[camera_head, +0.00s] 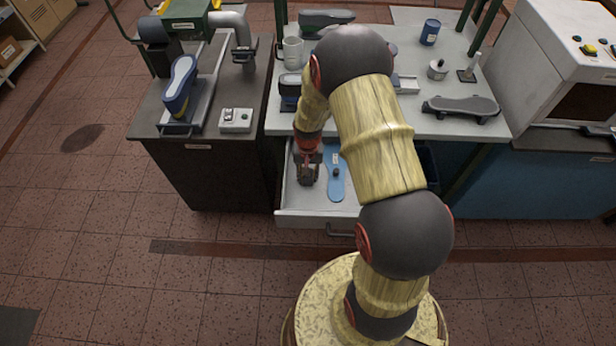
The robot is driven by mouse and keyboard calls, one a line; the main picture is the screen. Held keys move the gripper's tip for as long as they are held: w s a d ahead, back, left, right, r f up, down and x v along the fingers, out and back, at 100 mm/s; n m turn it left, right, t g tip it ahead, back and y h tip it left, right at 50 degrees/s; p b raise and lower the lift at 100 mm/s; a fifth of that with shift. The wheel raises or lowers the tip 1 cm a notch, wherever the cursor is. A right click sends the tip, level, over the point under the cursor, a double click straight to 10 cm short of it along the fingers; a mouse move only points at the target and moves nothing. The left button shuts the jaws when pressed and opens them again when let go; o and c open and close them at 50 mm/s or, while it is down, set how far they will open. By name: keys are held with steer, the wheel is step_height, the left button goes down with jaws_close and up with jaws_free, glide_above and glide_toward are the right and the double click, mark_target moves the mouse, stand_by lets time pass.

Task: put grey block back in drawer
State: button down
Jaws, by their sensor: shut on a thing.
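The drawer (298,220) is pulled out below the light worktop and lies open. My gripper (307,180) points down over the left part of the drawer, just left of a blue sole-shaped piece. It is shut on the grey block, which is mostly hidden by the dark fingers and hard to tell apart from them. I cannot tell whether the block touches the drawer floor.
The blue sole-shaped piece (336,188) lies in the drawer, a small dark part on it. My arm hides the drawer's right side. The worktop (420,128) above holds a grey last (460,106), a blue can (430,32) and a mug (292,52).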

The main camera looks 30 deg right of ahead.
steer(key=c, duration=1.5)
jaws_free()
steer(key=shift+o, duration=0.2)
steer(key=s+a+r+n+t+p, duration=0.1)
steer(key=a+r+n+t+p, duration=0.2)
steer(key=r, duration=2.2)
steer(key=s+a+r+n+t, duration=0.1)
steer(key=s+a+r+n, duration=0.1)
steer(key=s+a+r, duration=0.3)
steer(key=s+a+r+n+t, duration=0.1)
steer(key=s+a+r, duration=0.5)
steer(key=s+r, duration=0.8)
steer(key=shift+s+n, duration=0.15)
steer(key=shift+n, duration=0.25)
steer(key=shift+a, duration=0.1)
